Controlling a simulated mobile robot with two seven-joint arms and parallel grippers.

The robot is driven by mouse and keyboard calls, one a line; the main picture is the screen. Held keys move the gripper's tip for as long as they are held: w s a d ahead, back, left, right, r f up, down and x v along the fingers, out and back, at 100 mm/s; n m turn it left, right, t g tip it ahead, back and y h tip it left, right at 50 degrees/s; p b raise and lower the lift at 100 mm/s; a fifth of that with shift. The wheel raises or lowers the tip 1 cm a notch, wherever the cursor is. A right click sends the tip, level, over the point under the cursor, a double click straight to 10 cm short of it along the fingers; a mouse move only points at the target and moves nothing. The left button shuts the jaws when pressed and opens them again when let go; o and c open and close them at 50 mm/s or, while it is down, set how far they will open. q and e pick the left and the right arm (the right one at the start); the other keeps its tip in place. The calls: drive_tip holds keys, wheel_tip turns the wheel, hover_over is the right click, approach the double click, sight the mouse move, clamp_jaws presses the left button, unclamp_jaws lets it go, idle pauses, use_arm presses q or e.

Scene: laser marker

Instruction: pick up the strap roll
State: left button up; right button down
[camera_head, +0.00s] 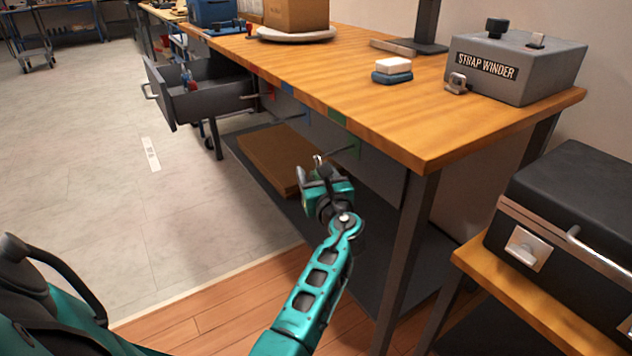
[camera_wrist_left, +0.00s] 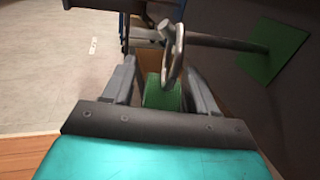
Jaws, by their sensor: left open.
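In the wrist view, a green strap roll (camera_wrist_left: 162,96) sits between the two fingers of my left gripper (camera_wrist_left: 164,84). A metal ring (camera_wrist_left: 179,45) shows at its far end, close to a dark peg (camera_wrist_left: 225,43) that sticks out from a green plate (camera_wrist_left: 275,55). Whether the ring hangs on the peg is hard to tell. The left gripper is open, with its fingers on either side of the roll. In the head view the left gripper (camera_head: 327,180) is below the workbench's front edge and hides most of the roll. My right gripper is not in view.
The wooden workbench (camera_head: 375,115) runs above the gripper, with a leg (camera_head: 405,265) at right. A lower shelf (camera_head: 262,205) holds a brown board (camera_head: 272,155). A drawer (camera_head: 215,98) stands open at left. The strap winder (camera_head: 515,70) sits on the bench.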

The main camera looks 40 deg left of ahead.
use_arm(q)
clamp_jaws()
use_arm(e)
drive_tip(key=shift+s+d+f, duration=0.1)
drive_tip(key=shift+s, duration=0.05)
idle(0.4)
use_arm(q)
drive_tip(key=shift+r, duration=0.1)
